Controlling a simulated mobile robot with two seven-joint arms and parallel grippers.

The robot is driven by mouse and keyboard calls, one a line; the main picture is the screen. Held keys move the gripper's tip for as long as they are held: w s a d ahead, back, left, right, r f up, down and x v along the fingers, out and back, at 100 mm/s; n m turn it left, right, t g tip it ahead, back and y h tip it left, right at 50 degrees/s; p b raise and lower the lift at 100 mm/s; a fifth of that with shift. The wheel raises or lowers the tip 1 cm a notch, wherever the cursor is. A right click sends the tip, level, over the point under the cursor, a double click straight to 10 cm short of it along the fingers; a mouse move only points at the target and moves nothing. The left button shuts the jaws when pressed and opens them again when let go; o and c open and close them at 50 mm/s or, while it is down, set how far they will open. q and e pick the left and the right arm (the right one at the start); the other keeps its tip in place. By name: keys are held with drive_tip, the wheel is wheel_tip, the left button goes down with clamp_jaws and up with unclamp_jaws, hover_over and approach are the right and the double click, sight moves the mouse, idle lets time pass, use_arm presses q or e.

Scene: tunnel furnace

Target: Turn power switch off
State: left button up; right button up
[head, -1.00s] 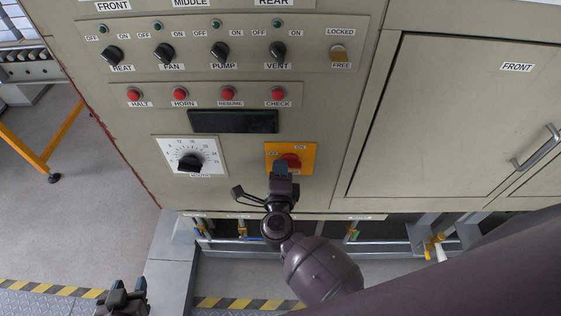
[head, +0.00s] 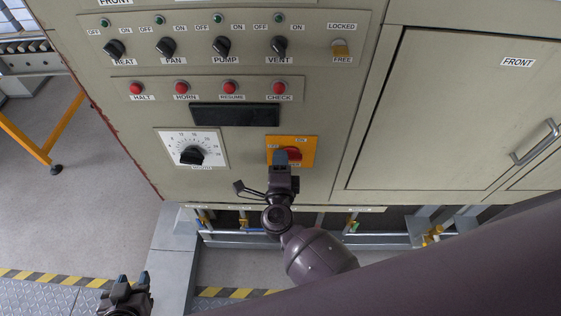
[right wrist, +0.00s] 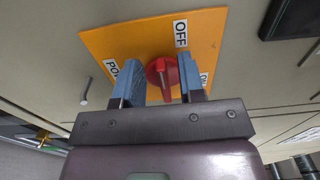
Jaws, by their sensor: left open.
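The power switch is a red rotary knob (head: 294,154) on an orange square plate (head: 309,143), low on the beige control panel. The right wrist view shows the red knob (right wrist: 161,73) with its ridge upright in the picture, an OFF label (right wrist: 181,33) above right and a partly hidden label at right. My right gripper (head: 281,157) is at the knob; its blue fingers (right wrist: 161,80) stand apart, one on each side of it. I cannot tell whether they touch it. My left gripper (head: 129,285) is open and empty, low at the left, away from the panel.
A cabinet door with a handle (head: 535,143) is at right. A yellow frame (head: 66,128) stands left over open floor.

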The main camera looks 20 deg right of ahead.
drive_tip(key=shift+s, duration=0.1)
drive_tip(key=b+v, duration=0.1)
drive_tip(key=v, duration=0.9)
drive_tip(key=shift+s, duration=0.3)
drive_tip(key=shift+a, duration=0.2)
drive_tip(key=w+a+r+n+t+y, duration=0.15)
drive_tip(key=a+n+y, duration=0.25)
drive_tip(key=n+y, duration=0.4)
drive_tip(key=s+d+f+n+g+h, duration=0.1)
drive_tip(key=s+d+f+n+g, duration=0.1)
drive_tip(key=d, duration=0.5)
drive_tip(key=s+d+f+n+g+h, duration=0.1)
drive_tip(key=s+d+f+n+g, duration=0.2)
drive_tip(key=d+n, duration=0.4)
drive_tip(key=s+d+f+n+g+h, duration=0.1)
drive_tip(key=s+d+f+n, duration=0.3)
drive_tip(key=d, duration=0.5)
drive_tip(key=shift+s+n+g+b, duration=0.35)
drive_tip(key=shift+n+g, duration=0.15)
drive_tip(key=shift+g, duration=0.15)
